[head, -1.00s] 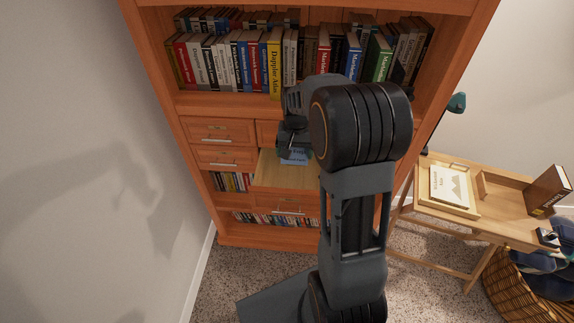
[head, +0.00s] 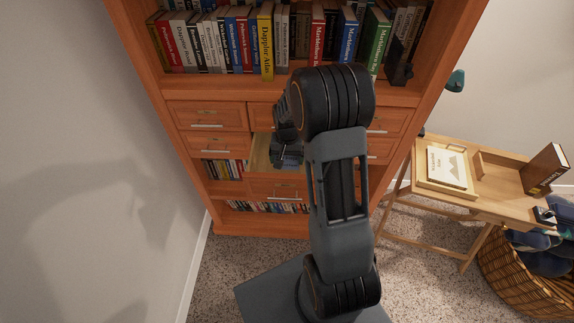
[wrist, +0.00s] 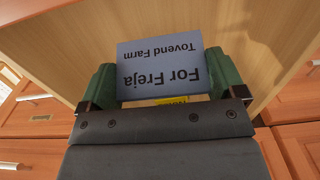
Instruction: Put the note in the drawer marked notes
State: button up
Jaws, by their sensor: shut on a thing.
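The note (wrist: 160,65) is a blue-grey piece reading "For Freja" and "Tovend Farm", upside down in the wrist view. My gripper (wrist: 163,82) is shut on it, with a green finger pad at each side. In the head view my gripper (head: 288,152) is at the open drawer (head: 260,152) in the middle column of the bookcase. The drawer's pale wood interior (wrist: 262,30) surrounds the note in the wrist view. Whether the note touches the drawer's floor I cannot tell. A yellow label (wrist: 180,100) shows just beyond the gripper, mostly hidden, its word unreadable.
Closed drawers (head: 207,117) flank the open one, and a row of books (head: 215,42) stands above. My arm hides part of the bookcase. A wooden side table (head: 490,205) and a wicker basket (head: 515,280) stand at the right.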

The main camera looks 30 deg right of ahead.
aim_at(287, 167)
jog(key=shift+f, duration=2.35)
jog(key=shift+f, duration=0.1)
jog(key=shift+f, duration=0.15)
jog(key=o, duration=0.7)
